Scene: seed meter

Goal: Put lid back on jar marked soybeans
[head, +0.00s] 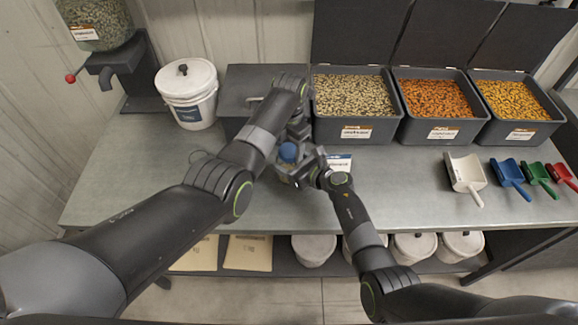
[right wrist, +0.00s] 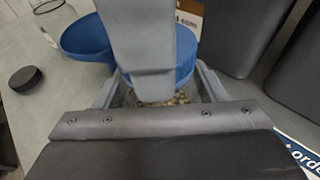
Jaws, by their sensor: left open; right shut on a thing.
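A small clear jar holding pale seeds (right wrist: 160,98) is between the fingers of my right gripper (head: 303,172), which is shut on it. Its label cannot be read. A blue lid (head: 288,152) shows at the jar's top in the head view. In the right wrist view, blue lid surfaces (right wrist: 187,52) show on both sides of a grey finger, over the jar and to its left; I cannot tell whether they are one lid or whether it is seated. My left gripper (head: 298,135) is open, right above the lid, and hides part of it.
Seed bins (head: 355,128) stand behind to the right, with several scoops (head: 468,175) in front of them. A white bucket (head: 190,112) stands back left. A black disc (right wrist: 25,78) lies on the bench in the wrist view. The left bench (head: 130,175) is clear.

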